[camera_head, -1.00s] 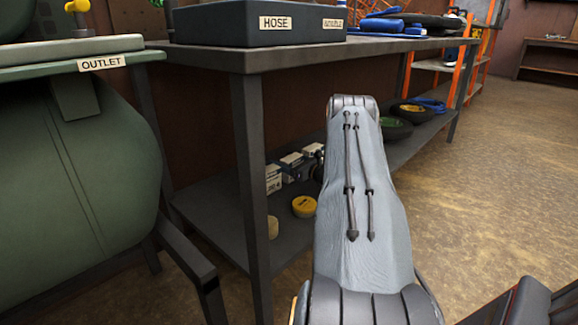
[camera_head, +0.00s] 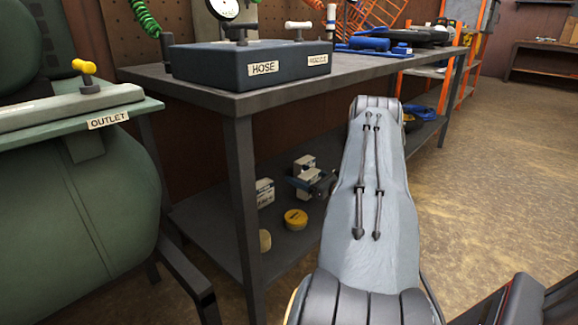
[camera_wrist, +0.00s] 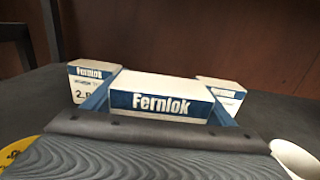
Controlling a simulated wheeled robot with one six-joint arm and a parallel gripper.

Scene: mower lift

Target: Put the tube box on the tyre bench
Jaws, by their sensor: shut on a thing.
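A white and blue Fernlok box (camera_wrist: 160,98) is between the blue fingers of my gripper (camera_wrist: 162,104) in the wrist view. The gripper is shut on it, low over the dark lower shelf (camera_head: 225,235). A second Fernlok box (camera_wrist: 92,82) stands behind it to the left, and a third box (camera_wrist: 222,94) is partly hidden behind it to the right. In the head view my gripper (camera_head: 316,184) is small and dark among the boxes, partly covered by my arm. I cannot tell which surface is the tyre bench; a long dark bench (camera_head: 225,100) stands above the shelf.
The bench bears a dark box (camera_head: 248,62) labelled HOSE and blue tools (camera_head: 375,46). A yellow-lidded tin (camera_head: 296,218) and a cream roll (camera_head: 265,240) lie on the shelf. A bench leg (camera_head: 243,200) stands in front. A green tank (camera_head: 85,210) is at left.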

